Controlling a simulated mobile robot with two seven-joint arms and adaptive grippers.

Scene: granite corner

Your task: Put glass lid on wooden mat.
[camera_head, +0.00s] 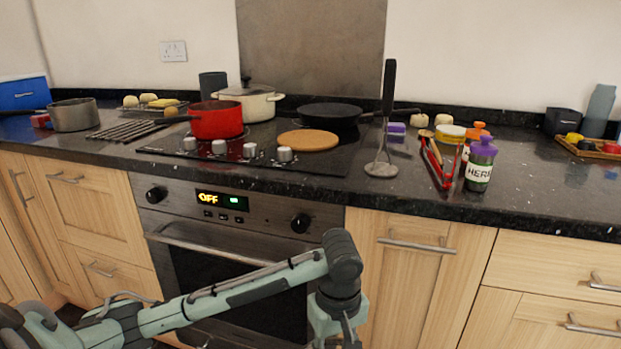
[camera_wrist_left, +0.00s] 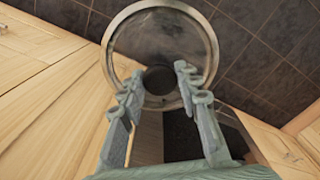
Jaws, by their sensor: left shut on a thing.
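The wooden mat (camera_head: 308,140) is a round brown disc lying flat on the black cooktop in the head view, with nothing on it. The glass lid (camera_wrist_left: 190,35) is a clear round pane with a metal rim. It shows only in the left wrist view, with its dark knob (camera_wrist_left: 159,80) between the fingers of my left gripper (camera_wrist_left: 158,76), which is shut on it. In the head view my left arm reaches across low in front of the oven, its wrist at the bottom edge; the fingers and lid are out of sight there. My right gripper is not in view.
A red pot (camera_head: 216,120) stands left of the mat and a black pan (camera_head: 330,115) behind it. Control knobs (camera_head: 285,154) line the cooktop's front.

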